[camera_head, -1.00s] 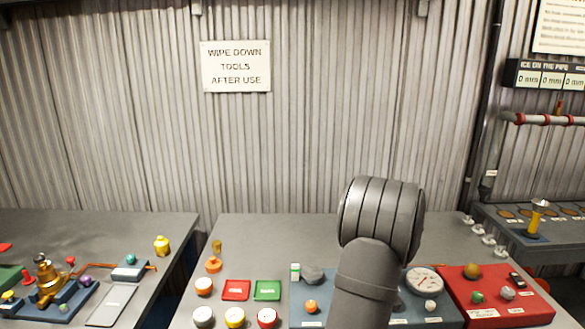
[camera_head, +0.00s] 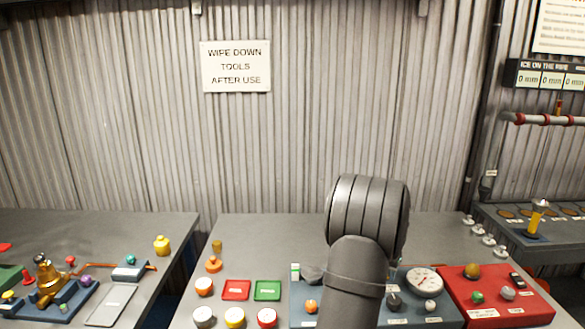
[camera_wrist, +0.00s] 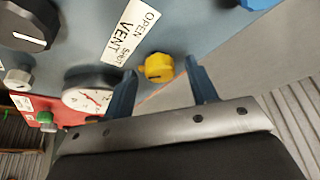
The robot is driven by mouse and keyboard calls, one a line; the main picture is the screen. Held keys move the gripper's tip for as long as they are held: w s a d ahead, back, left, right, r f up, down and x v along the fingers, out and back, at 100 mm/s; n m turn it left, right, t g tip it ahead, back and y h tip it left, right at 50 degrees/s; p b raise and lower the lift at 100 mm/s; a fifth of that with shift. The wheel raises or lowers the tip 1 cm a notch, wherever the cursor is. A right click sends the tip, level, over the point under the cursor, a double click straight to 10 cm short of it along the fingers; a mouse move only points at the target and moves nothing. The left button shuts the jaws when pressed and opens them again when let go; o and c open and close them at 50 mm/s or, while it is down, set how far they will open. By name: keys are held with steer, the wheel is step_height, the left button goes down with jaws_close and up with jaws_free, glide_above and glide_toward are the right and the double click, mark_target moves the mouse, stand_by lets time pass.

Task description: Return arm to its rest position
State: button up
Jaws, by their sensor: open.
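My gripper (camera_wrist: 161,70) shows in the wrist view with its two dark blue fingers spread apart and nothing held between them. A yellow knob (camera_wrist: 158,68) on the blue-grey panel (camera_wrist: 190,28) appears in line with the gap between the fingertips; I cannot tell the distance.
A left bench (camera_head: 100,225) holds a brass valve (camera_head: 47,280). The bench's back strip is mostly clear.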

steer(key=shift+m, duration=0.3)
steer(key=o, duration=0.9)
steer(key=shift+o, duration=0.8)
steer(key=shift+s+d+r, duration=0.1)
steer(key=shift+r, duration=0.2)
steer(key=s+r+m+g+y, duration=0.2)
steer(key=s+r+m, duration=0.35)
steer(key=r, duration=0.35)
steer(key=s+r+m+g+y, duration=0.1)
steer(key=s+r+m, duration=0.4)
steer(key=r, duration=0.4)
step_height(320, 180, down, 10)
steer(key=s, duration=0.1)
steer(key=shift+d+r+n, duration=0.25)
steer(key=shift+n, duration=0.2)
